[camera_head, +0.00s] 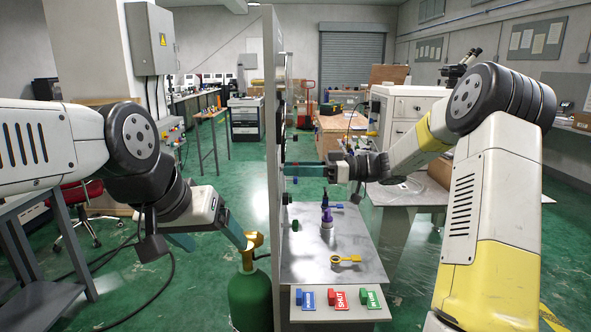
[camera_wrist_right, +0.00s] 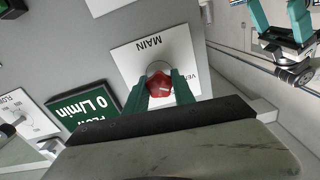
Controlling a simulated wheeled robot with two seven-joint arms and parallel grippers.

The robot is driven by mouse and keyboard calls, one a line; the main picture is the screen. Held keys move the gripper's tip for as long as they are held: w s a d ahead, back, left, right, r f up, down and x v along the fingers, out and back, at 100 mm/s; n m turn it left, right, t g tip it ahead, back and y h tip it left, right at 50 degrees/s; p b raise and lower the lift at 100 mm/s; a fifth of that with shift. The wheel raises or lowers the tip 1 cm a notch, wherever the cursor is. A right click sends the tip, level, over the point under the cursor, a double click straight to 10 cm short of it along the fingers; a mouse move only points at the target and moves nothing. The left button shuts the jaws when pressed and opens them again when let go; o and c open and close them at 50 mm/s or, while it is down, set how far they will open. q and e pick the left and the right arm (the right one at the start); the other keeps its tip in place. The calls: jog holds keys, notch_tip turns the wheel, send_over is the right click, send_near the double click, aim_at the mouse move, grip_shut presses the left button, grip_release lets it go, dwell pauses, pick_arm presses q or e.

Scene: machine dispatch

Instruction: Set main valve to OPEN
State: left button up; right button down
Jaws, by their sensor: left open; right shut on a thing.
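The main valve is a red knob (camera_wrist_right: 160,84) on a white plate (camera_wrist_right: 132,60) lettered MAIN, upside down in the right wrist view. My right gripper (camera_wrist_right: 160,90) is shut on the knob, a finger on either side. A small pale mark shows on the knob, but its setting cannot be read. In the head view the right gripper (camera_head: 302,168) reaches the panel from the right, and the knob is hidden edge-on. My left gripper (camera_head: 210,236) is open, left of the panel, one finger by the gold fitting (camera_head: 254,241) of a green cylinder (camera_head: 250,298).
The tall grey panel (camera_head: 271,120) separates my arms. A green display (camera_wrist_right: 82,118) reads 0 L/min, beside another dial (camera_wrist_right: 10,130). The metal bench (camera_head: 305,262) holds a purple-and-dark item (camera_head: 327,218) and yellow ring pieces (camera_head: 345,259). Blue, red SHUT (camera_head: 340,299) and green tags sit at its front.

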jog(key=m, duration=0.6)
jog(key=shift+w, duration=0.1)
jog(key=m, duration=0.5)
jog(key=shift+f+m, duration=0.1)
jog(key=shift+m, duration=0.2)
jog(key=m, duration=1.1)
jog(key=shift+f+m, duration=0.1)
jog(key=shift+m, duration=0.3)
jog(key=c, duration=1.1)
grip_release()
jog(key=shift+o, duration=0.2)
jog(key=shift+d, duration=0.1)
